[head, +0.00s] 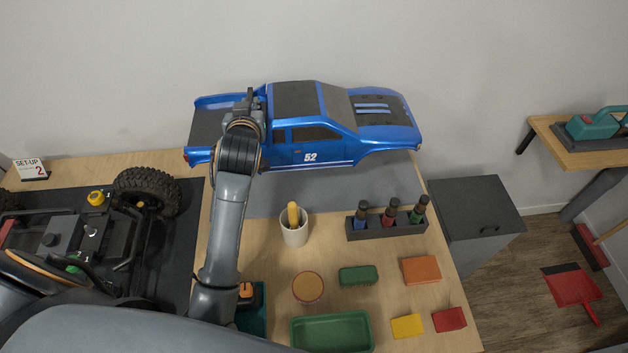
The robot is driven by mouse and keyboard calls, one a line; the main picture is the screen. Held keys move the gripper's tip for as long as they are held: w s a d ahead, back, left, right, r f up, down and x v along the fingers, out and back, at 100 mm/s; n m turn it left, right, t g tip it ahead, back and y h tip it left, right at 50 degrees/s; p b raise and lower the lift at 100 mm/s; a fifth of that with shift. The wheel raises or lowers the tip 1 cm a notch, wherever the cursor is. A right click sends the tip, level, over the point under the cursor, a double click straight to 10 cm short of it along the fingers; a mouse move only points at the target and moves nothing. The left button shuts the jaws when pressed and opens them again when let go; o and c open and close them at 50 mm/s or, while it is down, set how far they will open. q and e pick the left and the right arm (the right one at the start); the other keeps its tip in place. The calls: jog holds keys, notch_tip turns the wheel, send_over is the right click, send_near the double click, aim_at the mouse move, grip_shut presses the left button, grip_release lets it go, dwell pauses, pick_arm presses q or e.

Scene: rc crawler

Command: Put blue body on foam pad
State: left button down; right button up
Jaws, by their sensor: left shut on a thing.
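The blue body (375,132) is a pickup-truck shell with dark windows and the number 52 on its side. It is at the back of the bench in the head view, upright, nose to the right. My left gripper (248,105) is shut on the blue body near its cab and bed; my own wrist hides the fingertips. A flat grey pad (330,190), which looks like the foam pad, lies below the body, partly covered by it in the picture. I cannot tell whether the body touches it. My right gripper is not in view.
A dark-wheeled chassis (100,240) stands on a black mat at left. In front of the pad are a cup (294,229), a bottle rack (385,226), a green tray (332,333) and small coloured blocks. A grey cabinet (475,210) stands right of the bench.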

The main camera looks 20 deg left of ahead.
pick_arm(q)
jog(key=f+b, duration=0.1)
jog(key=f, duration=0.1)
jog(key=f+b, duration=0.1)
jog(key=f, duration=0.1)
jog(key=f+b, duration=0.1)
jog(key=shift+w+a+f+b, duration=0.3)
jog(key=shift+f, duration=0.35)
notch_tip(320, 180, down, 10)
jog(key=shift+r, duration=0.15)
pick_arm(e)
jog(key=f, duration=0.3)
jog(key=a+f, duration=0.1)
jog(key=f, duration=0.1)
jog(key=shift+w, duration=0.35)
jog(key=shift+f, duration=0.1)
pick_arm(q)
jog(key=c, duration=1.4)
grip_release()
jog(key=shift+s, duration=0.1)
